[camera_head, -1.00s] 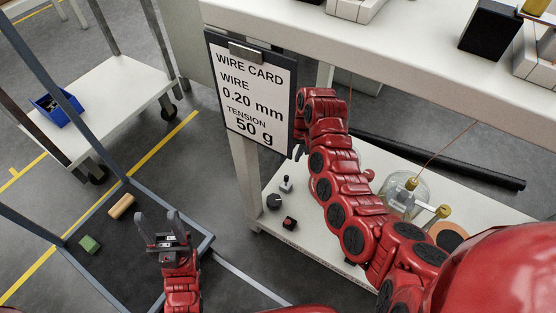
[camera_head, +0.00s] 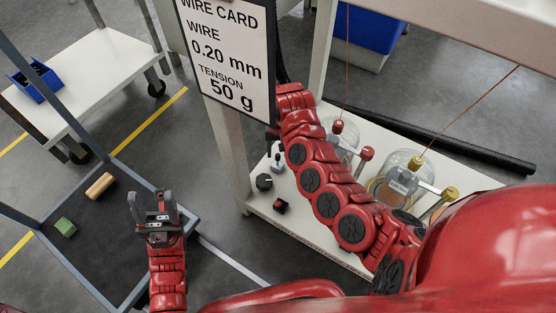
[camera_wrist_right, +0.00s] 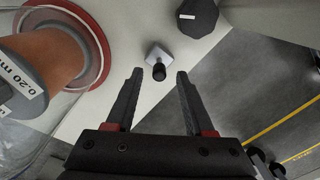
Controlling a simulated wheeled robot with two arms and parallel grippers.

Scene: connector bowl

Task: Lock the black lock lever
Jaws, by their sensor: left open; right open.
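The black lock lever (camera_wrist_right: 158,72) is a small black-tipped stick on a light grey square base on the white lower shelf. It also shows small in the head view (camera_head: 277,162). My right gripper (camera_wrist_right: 160,75) is open and empty in the right wrist view. The lever's tip appears between its two fingertips; I cannot tell the depth gap or any contact. My left gripper (camera_head: 151,196) is open and empty at the lower left, far from the lever.
A black dial (camera_wrist_right: 197,17) and a small red-topped box (camera_head: 281,206) are near the lever on the shelf (camera_head: 300,222). A copper wire spool (camera_wrist_right: 45,60) labelled 0.20 mm stands close on the left in the wrist view. A second covered spool (camera_head: 402,180) stands further right.

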